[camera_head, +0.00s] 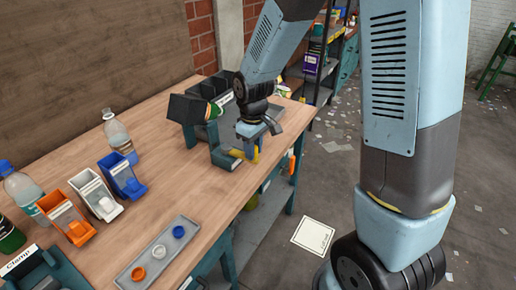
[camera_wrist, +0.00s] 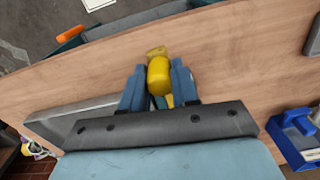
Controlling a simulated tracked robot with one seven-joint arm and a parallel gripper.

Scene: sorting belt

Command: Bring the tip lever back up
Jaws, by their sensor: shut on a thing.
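The tip lever has a yellow grip (camera_wrist: 159,76), which sits between the two blue fingers of my gripper (camera_wrist: 157,86) in the wrist view. My gripper is shut on it. In the head view the yellow lever end (camera_head: 237,153) shows low, close to the tabletop, beside a grey upright bracket (camera_head: 221,156). My gripper (camera_head: 257,140) points down there, near the table's right edge. Behind it a dark tipping bin (camera_head: 187,108) is tilted, with a green bottle (camera_head: 215,109) at its mouth. My wrist hides part of the lever and its mount.
The wooden table (camera_head: 165,110) carries orange, white and blue (camera_head: 122,176) small bins, clear bottles (camera_head: 117,133) and a grey tray (camera_head: 157,256) with caps. A clamp (camera_head: 45,270) stands at the front left. A paper sheet (camera_head: 313,236) lies on the floor.

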